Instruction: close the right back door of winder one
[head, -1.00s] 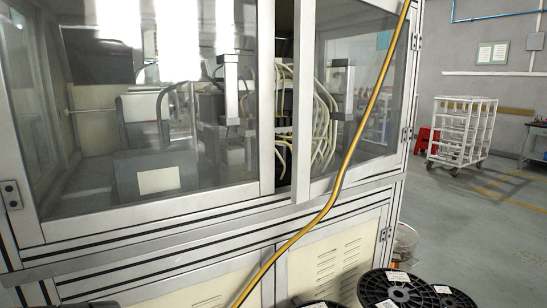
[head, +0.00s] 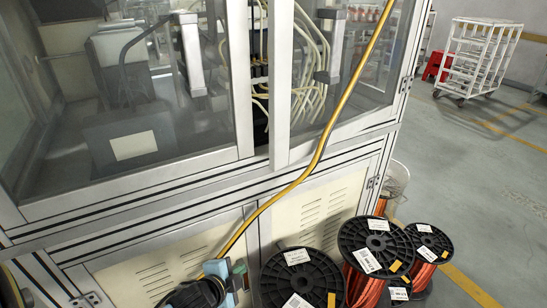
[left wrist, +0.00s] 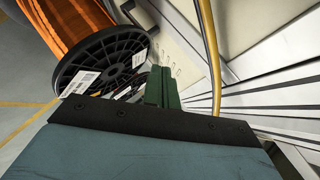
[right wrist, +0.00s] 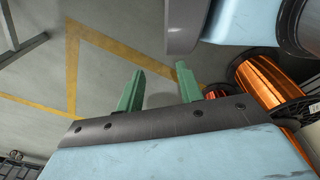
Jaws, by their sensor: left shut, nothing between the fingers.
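The winder's right glass door (head: 283,75) has a pale metal frame and a handle (head: 330,45). A dark gap (head: 260,90) separates it from the left glass door (head: 243,80). Its lower corner juts slightly forward, so it looks ajar. My left gripper (head: 238,272) is low in front of the cabinet, below the doors and apart from them. In the left wrist view its green fingers (left wrist: 162,80) are together and empty. My right gripper shows only in the right wrist view, with its green fingers (right wrist: 160,72) spread and empty above the floor.
A yellow hose (head: 322,145) runs diagonally in front of the right door. Several black wire spools (head: 375,245) stand by the cabinet's lower right. The floor (head: 470,180) between is clear.

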